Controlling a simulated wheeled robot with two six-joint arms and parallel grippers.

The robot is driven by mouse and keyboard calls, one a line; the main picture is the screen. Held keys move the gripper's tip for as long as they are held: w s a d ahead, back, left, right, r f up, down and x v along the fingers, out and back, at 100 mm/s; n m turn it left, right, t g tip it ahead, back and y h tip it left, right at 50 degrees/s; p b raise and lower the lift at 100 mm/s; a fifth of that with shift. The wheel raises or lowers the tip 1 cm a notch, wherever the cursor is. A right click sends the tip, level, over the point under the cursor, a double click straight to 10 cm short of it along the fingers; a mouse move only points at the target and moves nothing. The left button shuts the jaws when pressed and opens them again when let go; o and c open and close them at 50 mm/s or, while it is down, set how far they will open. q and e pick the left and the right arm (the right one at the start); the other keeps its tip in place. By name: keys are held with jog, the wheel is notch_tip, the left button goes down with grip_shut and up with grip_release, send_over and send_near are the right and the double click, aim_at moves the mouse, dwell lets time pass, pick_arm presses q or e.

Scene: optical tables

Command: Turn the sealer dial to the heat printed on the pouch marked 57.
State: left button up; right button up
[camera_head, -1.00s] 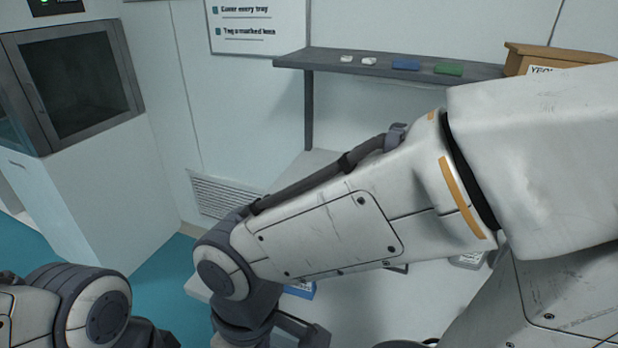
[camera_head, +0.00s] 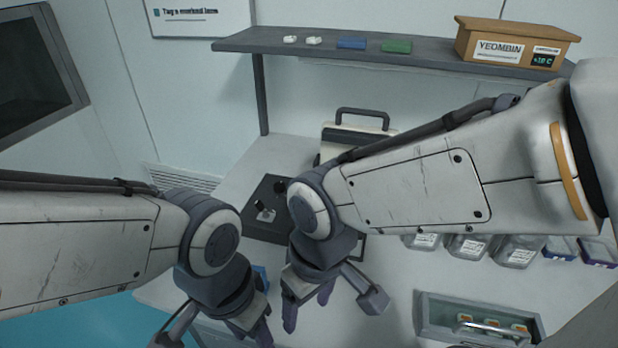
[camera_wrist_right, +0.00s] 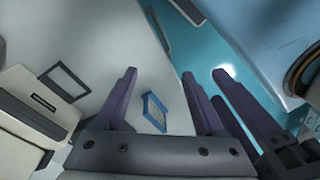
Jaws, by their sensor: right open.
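My right gripper (camera_head: 307,303) is open and empty, pointing down over the pale table. Its two purple fingers stand apart in the right wrist view (camera_wrist_right: 162,85). A small blue-edged item (camera_wrist_right: 155,110) with a pale face lies below and between them; its print is unreadable. Its blue edge shows beside the gripper in the head view (camera_head: 261,276). My left gripper (camera_head: 252,338) is low beside the right one, cut by the frame edge. A cream and black device with a handle (camera_head: 343,138) stands behind my right arm. I cannot make out a dial or the number 57.
A dark panel with knobs (camera_head: 254,226) lies left of my right wrist. Clear labelled packs (camera_head: 470,246) and a glass-topped case (camera_head: 430,318) are at right. A shelf (camera_head: 235,43) bears small blocks and a brown box (camera_head: 490,38).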

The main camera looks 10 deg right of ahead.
jog(key=w+a+r+m+t+p, duration=0.1)
jog(key=w+r+p, duration=0.1)
jog(key=w, duration=0.3)
jog(key=w+a+r+p, duration=0.2)
jog(key=w+r+p, duration=0.1)
jog(key=w, duration=0.2)
jog(key=m+t+p, duration=0.3)
jog(key=m+p, duration=0.1)
jog(key=p, duration=0.8)
send_near(280, 184)
jog(key=p+x, duration=0.3)
jog(key=x, duration=0.4)
jog(key=shift+a+f, duration=0.1)
jog(key=shift+f, duration=0.15)
jog(key=shift+w+f, duration=0.25)
jog(key=shift+f, duration=0.35)
